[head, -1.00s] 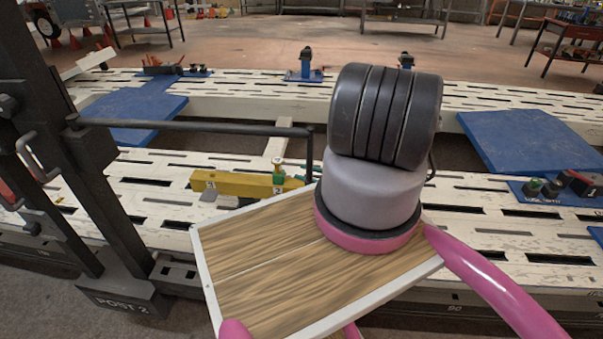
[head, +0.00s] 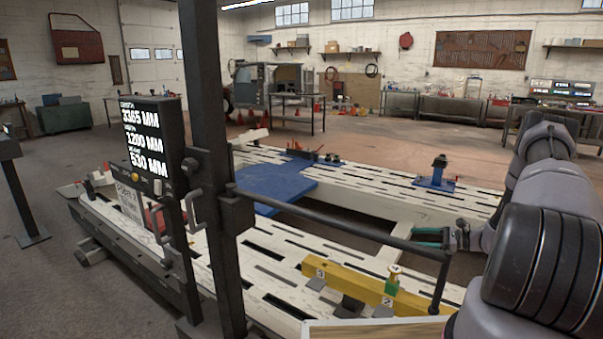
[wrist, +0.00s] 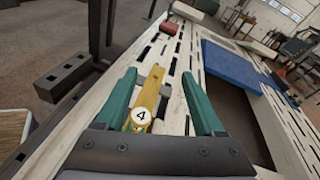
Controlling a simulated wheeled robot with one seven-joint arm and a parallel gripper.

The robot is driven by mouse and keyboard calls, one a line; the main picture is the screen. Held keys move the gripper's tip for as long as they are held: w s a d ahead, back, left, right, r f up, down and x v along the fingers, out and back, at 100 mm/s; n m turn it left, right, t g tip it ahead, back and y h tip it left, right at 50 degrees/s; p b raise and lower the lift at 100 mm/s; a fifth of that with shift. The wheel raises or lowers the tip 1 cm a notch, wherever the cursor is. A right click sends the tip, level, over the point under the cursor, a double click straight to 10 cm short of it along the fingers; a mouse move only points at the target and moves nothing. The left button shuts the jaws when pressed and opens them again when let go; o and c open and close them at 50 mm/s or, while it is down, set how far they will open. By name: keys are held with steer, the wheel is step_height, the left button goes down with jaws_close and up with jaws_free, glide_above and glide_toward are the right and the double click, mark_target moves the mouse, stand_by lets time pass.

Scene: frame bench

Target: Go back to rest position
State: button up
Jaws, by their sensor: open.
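My gripper (head: 416,238) shows at the right of the head view, with teal fingers held above the frame bench (head: 290,228). In the wrist view my gripper (wrist: 158,75) has its two teal fingers spread apart, with no object held. A yellow bar (head: 345,281) with number tags lies on the bench, below and nearer than the gripper in the head view. In the wrist view the yellow bar (wrist: 151,90) and a round tag marked 4 (wrist: 141,117) appear between the fingers. A green block (head: 391,286) with a pin stands at the bar.
A dark post (head: 213,150) carries a horizontal black rod (head: 330,222) that runs close to my gripper and bends down near the bar. A display panel (head: 153,140) stands left of the post. A blue plate (head: 270,186) and a blue-based clamp (head: 436,176) lie farther back.

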steer(key=s+a+r+n+g+h, duration=0.2)
steer(key=s+a+r+n, duration=0.15)
steer(key=r, duration=0.75)
steer(key=s+a+r+n+g+h, duration=0.2)
steer(key=a+r+n, duration=0.15)
steer(key=r, duration=0.65)
steer(key=s+a+r+n+g+h, duration=0.25)
steer(key=a+r, duration=0.25)
steer(key=r, duration=0.6)
steer(key=s+a+r+n+t+h, duration=0.2)
steer(key=s+r, duration=0.5)
steer(key=s, duration=0.4)
steer(key=s+a+r+n+t+h, duration=0.1)
steer(key=s+r+n+t+h, duration=0.2)
steer(key=s+r, duration=0.5)
steer(key=s+n+t, duration=0.1)
steer(key=s+t, duration=0.1)
steer(key=s, duration=0.2)
steer(key=shift+s+a+r, duration=0.15)
steer(key=shift+a+r, duration=0.1)
steer(key=shift+a, duration=0.15)
steer(key=shift+n+h, duration=0.25)
steer(key=shift+c, duration=0.3)
